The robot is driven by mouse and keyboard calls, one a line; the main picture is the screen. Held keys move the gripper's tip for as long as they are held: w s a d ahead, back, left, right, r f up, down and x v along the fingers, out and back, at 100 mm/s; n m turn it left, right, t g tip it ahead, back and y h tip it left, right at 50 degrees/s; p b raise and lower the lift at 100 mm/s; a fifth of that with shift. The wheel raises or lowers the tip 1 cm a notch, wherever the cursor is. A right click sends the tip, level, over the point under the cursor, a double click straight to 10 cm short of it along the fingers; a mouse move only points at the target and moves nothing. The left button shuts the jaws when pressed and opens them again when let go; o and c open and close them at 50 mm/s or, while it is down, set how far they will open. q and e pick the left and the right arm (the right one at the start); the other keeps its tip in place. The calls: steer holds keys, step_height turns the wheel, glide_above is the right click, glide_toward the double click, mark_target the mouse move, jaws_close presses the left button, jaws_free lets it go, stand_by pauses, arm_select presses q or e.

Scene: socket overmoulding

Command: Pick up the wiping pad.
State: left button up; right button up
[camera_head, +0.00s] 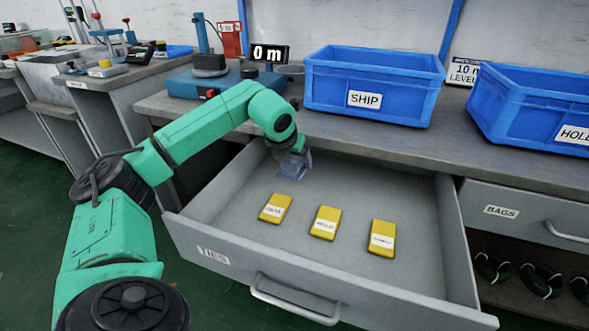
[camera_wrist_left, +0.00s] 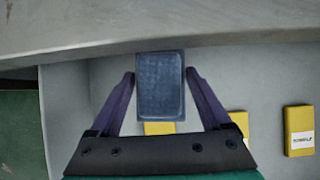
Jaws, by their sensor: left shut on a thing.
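The wiping pad (camera_wrist_left: 160,85) is a dark blue-grey rectangular block. In the left wrist view it sits between the two fingers of my left gripper (camera_wrist_left: 160,78), which is shut on it. In the head view my left gripper (camera_head: 293,160) is at the back of the open drawer marked TIES (camera_head: 245,253), and the pad is hard to tell apart from the fingers there. I cannot tell whether the pad touches the drawer floor. My right gripper is not in view.
Three yellow labelled boxes lie in the drawer: left (camera_head: 274,208), middle (camera_head: 325,222) and right (camera_head: 382,238). The worktop edge (camera_head: 400,152) overhangs the drawer's back. Blue SHIP (camera_head: 330,77) and HOLD (camera_head: 520,102) bins stand on the worktop. The drawer's front floor is clear.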

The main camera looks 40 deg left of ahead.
arm_select(q)
step_height(320, 180, up, 2)
steer(key=shift+r, duration=0.1)
steer(key=s+d, duration=0.1)
steer(key=s, duration=0.2)
steer(key=s+d+b, duration=0.1)
steer(key=s, duration=0.3)
steer(key=s+d+f+b, duration=0.1)
steer(key=s, duration=0.3)
steer(key=shift+s+d+f, duration=0.1)
steer(key=shift+d, duration=0.2)
steer(key=s+d+b, duration=0.1)
steer(key=s+d, duration=0.2)
steer(key=s, duration=0.4)
steer(key=shift+s+r, duration=0.2)
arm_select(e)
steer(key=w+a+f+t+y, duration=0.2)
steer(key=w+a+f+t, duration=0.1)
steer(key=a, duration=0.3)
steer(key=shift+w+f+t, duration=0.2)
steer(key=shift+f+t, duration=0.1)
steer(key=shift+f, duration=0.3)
